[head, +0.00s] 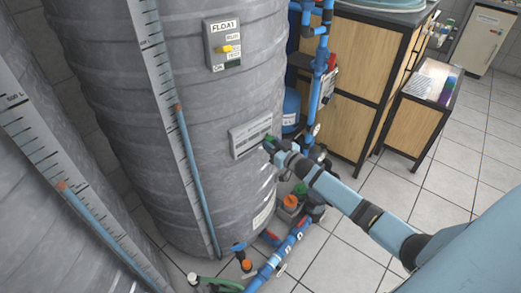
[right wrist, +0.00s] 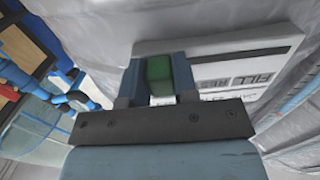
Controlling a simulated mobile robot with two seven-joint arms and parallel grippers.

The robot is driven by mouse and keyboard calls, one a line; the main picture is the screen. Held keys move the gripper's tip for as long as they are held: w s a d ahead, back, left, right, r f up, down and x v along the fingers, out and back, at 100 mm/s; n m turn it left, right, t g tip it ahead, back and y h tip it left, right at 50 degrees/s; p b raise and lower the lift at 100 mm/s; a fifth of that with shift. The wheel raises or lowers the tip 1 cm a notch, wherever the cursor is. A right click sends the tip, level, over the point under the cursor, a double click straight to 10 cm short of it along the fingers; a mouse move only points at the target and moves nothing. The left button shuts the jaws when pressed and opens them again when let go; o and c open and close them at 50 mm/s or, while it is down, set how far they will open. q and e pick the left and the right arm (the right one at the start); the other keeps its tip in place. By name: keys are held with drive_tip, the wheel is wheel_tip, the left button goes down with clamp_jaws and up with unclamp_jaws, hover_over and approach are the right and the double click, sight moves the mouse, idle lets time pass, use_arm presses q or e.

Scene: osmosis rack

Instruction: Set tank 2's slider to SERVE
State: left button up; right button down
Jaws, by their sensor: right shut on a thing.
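The slider plate (head: 250,135) is a pale panel on the side of the large grey tank (head: 105,95). In the right wrist view the plate (right wrist: 235,50) appears upside down, with FILL readable and a partly covered word starting RES. The slider's green knob (right wrist: 158,75) sits between the fingers of my right gripper (right wrist: 158,82), which is shut on it. In the head view my right gripper (head: 271,145) is at the plate's right end. The rest of the lettering is covered or too small to read. My left gripper is not in view.
A FLOAT switch box (head: 223,45) with a yellow lever is higher on the tank. Blue pipes (head: 316,85) and valves stand right of the tank; more pipes (head: 275,258) run along its foot. A wooden cabinet (head: 347,70) stands behind. Tiled floor (head: 430,185) is clear at right.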

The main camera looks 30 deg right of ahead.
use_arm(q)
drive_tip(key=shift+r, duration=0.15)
use_arm(e)
drive_tip(key=shift+d, duration=0.2)
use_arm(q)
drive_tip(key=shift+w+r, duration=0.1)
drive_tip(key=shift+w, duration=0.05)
use_arm(e)
drive_tip(key=c, duration=0.9)
unclamp_jaws()
drive_tip(key=shift+d, duration=0.1)
drive_tip(key=shift+s, duration=0.1)
use_arm(q)
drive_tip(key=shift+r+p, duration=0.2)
drive_tip(key=shift+p, duration=0.35)
use_arm(e)
drive_tip(key=s, duration=0.4)
drive_tip(key=s+d, duration=0.1)
drive_tip(key=s, duration=0.4)
drive_tip(key=s+d, duration=0.1)
drive_tip(key=s, duration=0.3)
drive_tip(key=shift+s+d, duration=0.2)
